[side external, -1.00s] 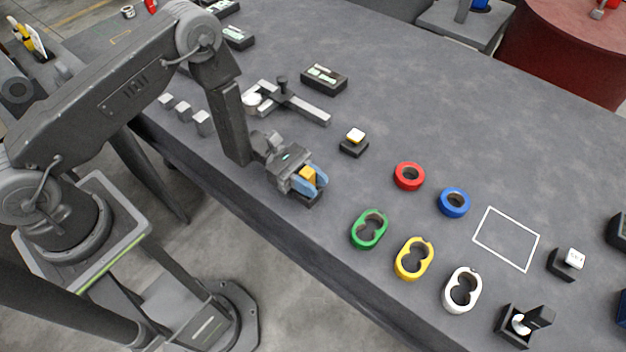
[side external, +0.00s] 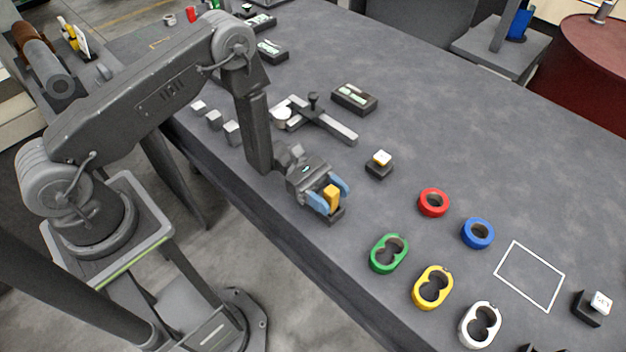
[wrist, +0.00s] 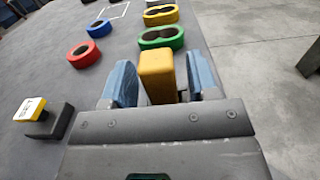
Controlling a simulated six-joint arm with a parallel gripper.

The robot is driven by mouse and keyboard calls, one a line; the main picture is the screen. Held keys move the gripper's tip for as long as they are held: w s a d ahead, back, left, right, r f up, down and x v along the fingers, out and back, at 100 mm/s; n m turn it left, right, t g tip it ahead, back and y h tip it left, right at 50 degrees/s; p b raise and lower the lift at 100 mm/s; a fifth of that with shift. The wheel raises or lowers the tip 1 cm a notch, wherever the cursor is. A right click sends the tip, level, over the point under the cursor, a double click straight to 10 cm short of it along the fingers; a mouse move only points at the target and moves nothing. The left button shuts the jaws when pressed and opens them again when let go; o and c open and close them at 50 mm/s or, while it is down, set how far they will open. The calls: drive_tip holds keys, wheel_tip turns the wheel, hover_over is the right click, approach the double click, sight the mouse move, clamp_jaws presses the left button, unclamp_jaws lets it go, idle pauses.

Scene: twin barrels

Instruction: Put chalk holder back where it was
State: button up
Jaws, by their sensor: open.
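A yellow-orange upright block (side external: 332,197), which I take for the chalk holder, stands between the blue fingers of my gripper (side external: 332,194). A dark base (side external: 336,216) shows under it, near the table's front edge. The block also fills the space between the fingers in the wrist view (wrist: 158,75). My gripper (wrist: 163,85) is open around it; a gap shows on its right side, and the left finger looks very close. The block's lower end is hidden in the wrist view, so its seating in the base cannot be told.
A white-and-yellow block (side external: 381,158) on a black base stands behind my gripper. Red (side external: 433,203) and blue (side external: 478,234) rings and green (side external: 389,254), yellow (side external: 433,288) and white (side external: 480,324) double rings lie to the right. A white outline (side external: 530,275) is empty.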

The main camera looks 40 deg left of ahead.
drive_tip(key=a, duration=1)
drive_tip(key=shift+a, duration=0.2)
drive_tip(key=s+d+r+m+g+y, duration=0.1)
drive_tip(key=s+r+m+y, duration=0.1)
drive_tip(key=r+m+y, duration=0.3)
drive_tip(key=s+r+m+g+y, duration=0.1)
drive_tip(key=s+r+m+g, duration=0.1)
drive_tip(key=r, duration=0.6)
drive_tip(key=s+d+r+m+g+y, duration=0.1)
drive_tip(key=s+r+m+y, duration=0.1)
drive_tip(key=r+m, duration=0.3)
drive_tip(key=s+a+r+m+t+y, duration=0.6)
drive_tip(key=s+r+t+y, duration=0.3)
drive_tip(key=s+r+y, duration=0.1)
wheel_tip(320, 180, up, 3)
drive_tip(key=shift+s+a+f+t, duration=0.1)
drive_tip(key=shift+s+a+t, duration=0.2)
drive_tip(key=shift+s, duration=0.55)
